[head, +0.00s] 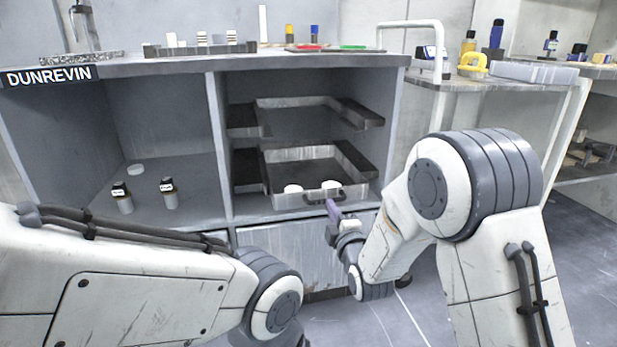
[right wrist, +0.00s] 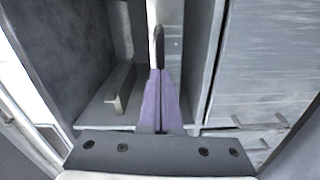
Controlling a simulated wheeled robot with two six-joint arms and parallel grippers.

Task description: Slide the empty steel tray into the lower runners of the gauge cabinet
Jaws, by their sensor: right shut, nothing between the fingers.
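The steel tray (head: 318,197) sits in the right bay of the gauge cabinet (head: 222,150), at the level of the lower runners (head: 246,168). Its front wall, with a dark handle, faces me near the bay's opening. Two white round pieces show at its front edge; I cannot tell whether they lie inside. My right gripper (head: 331,206) is shut and empty, its purple fingertips at the tray's front by the handle. In the right wrist view the shut fingers (right wrist: 160,92) meet a thin upright edge; contact is unclear. My left gripper is out of view.
Dark upper runners (head: 365,113) stand above the tray. Two small bottles (head: 169,192) and a white disc stand in the left bay. A rack and small items are on the cabinet top. A trolley (head: 470,84) with bottles stands to the right.

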